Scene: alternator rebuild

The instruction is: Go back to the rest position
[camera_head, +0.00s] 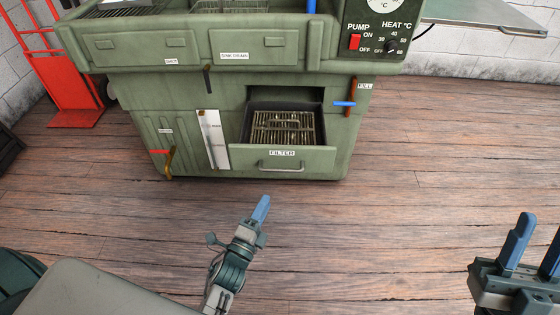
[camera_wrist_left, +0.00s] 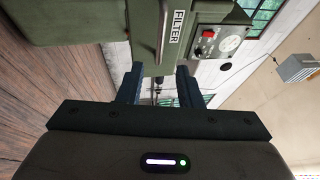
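My left gripper (camera_head: 261,209) is low in front of the green parts washer, over the wooden floor, a little apart from the filter drawer's handle. In the left wrist view its two blue fingers (camera_wrist_left: 158,88) stand apart with nothing held between them. My right gripper (camera_head: 533,248) is at the lower right over the floor, its blue fingers apart and empty. The filter drawer (camera_head: 318,160) is pulled out and holds a dark metal grate (camera_head: 284,127). Its labelled front also shows in the left wrist view (camera_wrist_left: 178,28).
The green washer (camera_head: 345,125) stands ahead, with a pump and heat control panel (camera_head: 378,35) and a blue-handled fill valve (camera_head: 346,103). A red hand truck (camera_head: 72,90) stands at the left. A grey bench (camera_head: 490,12) is at the upper right. The floor between is clear.

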